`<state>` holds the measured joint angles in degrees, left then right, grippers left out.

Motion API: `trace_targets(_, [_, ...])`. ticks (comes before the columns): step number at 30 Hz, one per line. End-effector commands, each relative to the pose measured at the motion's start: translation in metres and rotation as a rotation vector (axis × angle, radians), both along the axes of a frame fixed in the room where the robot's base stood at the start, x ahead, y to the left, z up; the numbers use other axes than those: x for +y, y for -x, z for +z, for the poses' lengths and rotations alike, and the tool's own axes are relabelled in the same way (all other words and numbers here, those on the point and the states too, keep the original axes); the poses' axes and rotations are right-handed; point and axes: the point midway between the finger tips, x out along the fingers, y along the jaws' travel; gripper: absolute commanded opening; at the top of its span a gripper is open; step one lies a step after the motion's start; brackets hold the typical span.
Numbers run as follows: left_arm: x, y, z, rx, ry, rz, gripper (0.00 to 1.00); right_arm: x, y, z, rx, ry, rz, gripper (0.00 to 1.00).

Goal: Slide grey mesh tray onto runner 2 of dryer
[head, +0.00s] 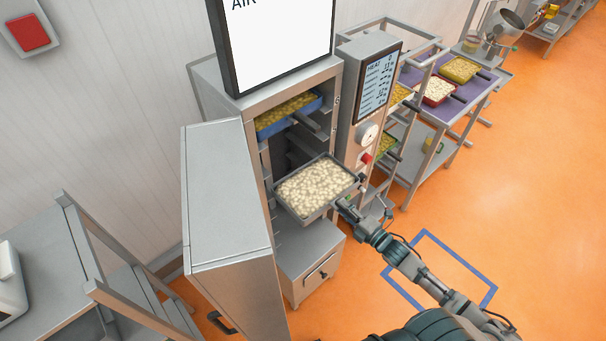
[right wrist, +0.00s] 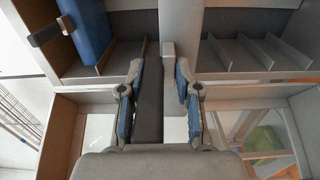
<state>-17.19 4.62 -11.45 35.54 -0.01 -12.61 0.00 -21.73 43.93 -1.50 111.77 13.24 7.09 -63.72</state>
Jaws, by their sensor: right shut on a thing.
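The grey mesh tray (head: 316,187), full of pale pieces, is roughly level at the open front of the dryer (head: 310,245). Much of it sticks out of the opening; whether its edges touch a runner cannot be told. My right gripper (head: 346,204) is shut on the tray's handle at the near right corner side. In the right wrist view the blue-padded fingers (right wrist: 157,105) stand on both sides of the dark handle (right wrist: 149,95). Dark runners (head: 298,150) show inside the dryer above the tray. My left gripper is not in view.
A blue tray (head: 288,114) of yellow pieces sits in the dryer's upper part. The dryer door (head: 225,200) stands open at left. The control panel (head: 375,82) is close at right. A red tray (head: 437,91) rests on a purple-topped table. Orange floor lies free at right.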

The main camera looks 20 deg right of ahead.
Motion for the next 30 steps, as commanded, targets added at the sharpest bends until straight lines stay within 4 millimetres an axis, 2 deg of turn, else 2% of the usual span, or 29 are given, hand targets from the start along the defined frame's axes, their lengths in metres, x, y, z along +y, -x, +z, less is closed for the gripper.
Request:
trace_targets(6, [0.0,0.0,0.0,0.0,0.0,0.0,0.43,-0.006,0.019,0.002,-0.004,0.0,0.001,0.0])
trace_targets(17, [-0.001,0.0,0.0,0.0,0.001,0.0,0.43,-0.007,0.021,0.002,-0.005,-0.001,0.002,0.0])
trace_targets(25, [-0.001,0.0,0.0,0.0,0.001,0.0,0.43,-0.012,0.039,0.002,-0.003,0.001,0.002,0.0])
trace_targets(30, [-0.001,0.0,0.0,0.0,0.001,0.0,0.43,-0.013,0.041,0.003,-0.005,0.0,0.002,0.0])
